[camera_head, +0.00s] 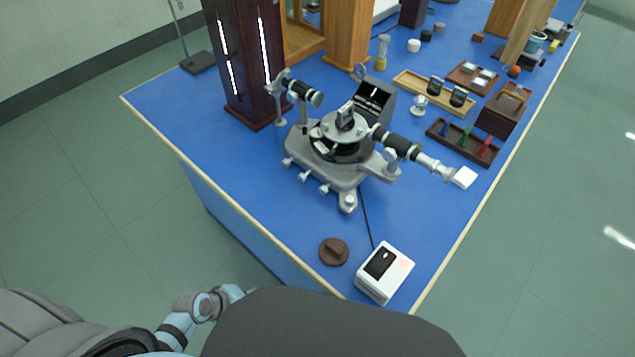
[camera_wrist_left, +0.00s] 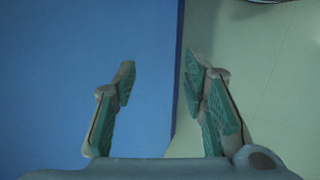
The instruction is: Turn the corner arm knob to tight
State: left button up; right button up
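A grey spectrometer (camera_head: 345,150) stands on the blue bench top. Several small silver knobs stick out along its front edge, among them a left one (camera_head: 287,162), a middle one (camera_head: 324,189) and one at the near corner (camera_head: 349,201). I cannot tell which is the corner arm knob, nor how tight any of them is. My left gripper (camera_wrist_left: 160,82) is open and empty in the left wrist view, with blue surface and pale floor behind its fingers. In the head view my left arm is low at the left, short of the bench and well apart from the spectrometer.
A white box with a dark display (camera_head: 385,272) and a brown disc (camera_head: 334,252) lie near the front corner. A dark wooden tower (camera_head: 245,60) stands behind left. A grey display unit (camera_head: 372,99) is behind the spectrometer; trays fill the right. The front-left bench top is clear.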

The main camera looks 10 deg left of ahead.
pick_arm(q)
jog(key=w+d+r+n+h, duration=0.2)
jog(key=r+n, duration=0.2)
jog(key=r, duration=0.3)
jog(key=w+d+r+n+t+h+p, duration=0.1)
jog(key=w+d+r+n+h, duration=0.1)
jog(key=r, duration=0.5)
jog(key=w+d+r+n+t+h, duration=0.1)
jog(key=w+d+r+n+h, duration=0.2)
jog(key=r+n, duration=0.3)
jog(key=shift+w+d+r+p, duration=0.3)
jog(key=shift+w+r+p, duration=0.05)
jog(key=shift+w+r, duration=0.1)
jog(key=n+t, duration=0.4)
jog(key=n, duration=0.8)
send_near(320, 191)
jog(key=b+x, duration=0.2)
jog(key=x, duration=0.7)
jog(key=shift+d, duration=0.1)
pick_arm(e)
jog(key=shift+r, duration=0.25)
pick_arm(q)
jog(key=shift+r, duration=0.1)
grip_shut()
